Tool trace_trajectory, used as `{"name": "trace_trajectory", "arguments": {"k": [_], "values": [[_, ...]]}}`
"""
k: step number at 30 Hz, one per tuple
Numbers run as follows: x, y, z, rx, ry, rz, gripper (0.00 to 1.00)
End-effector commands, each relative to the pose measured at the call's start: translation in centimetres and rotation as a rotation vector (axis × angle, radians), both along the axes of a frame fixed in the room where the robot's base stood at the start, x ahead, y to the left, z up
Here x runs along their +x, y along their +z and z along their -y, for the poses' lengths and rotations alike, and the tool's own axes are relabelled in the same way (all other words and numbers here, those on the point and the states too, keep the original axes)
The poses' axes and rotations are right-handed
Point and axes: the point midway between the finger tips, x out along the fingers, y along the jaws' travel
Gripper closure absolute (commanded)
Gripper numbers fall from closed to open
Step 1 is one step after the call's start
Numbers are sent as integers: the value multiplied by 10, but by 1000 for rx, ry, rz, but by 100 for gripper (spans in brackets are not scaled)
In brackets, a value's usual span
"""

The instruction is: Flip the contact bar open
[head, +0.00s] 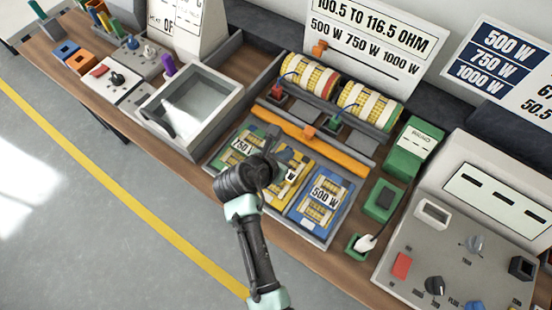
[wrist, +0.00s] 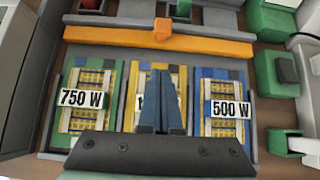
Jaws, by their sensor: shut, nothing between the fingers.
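The contact bar (head: 345,154) is a long orange bar with a small orange block (head: 308,132) near its middle.
The green 750 W card (head: 240,146) and blue 500 W card (head: 322,198) flank the yellow card (head: 290,166). The coils (head: 368,105) lie behind the bar. Green boxes (head: 384,200) and a grey control panel (head: 450,255) stand right; a grey tray (head: 190,105) stands left.

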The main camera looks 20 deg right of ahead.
Motion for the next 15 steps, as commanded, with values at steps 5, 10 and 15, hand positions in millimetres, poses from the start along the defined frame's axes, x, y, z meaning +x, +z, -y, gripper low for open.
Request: {"name": "trace_trajectory", "arguments": {"k": [5, 10, 15], "values": [[-14, 23, -19, 1, 3, 1, 100], [-23, 36, -30, 1, 1, 0, 100], [-27, 41, -34, 1, 1, -2, 100]]}}
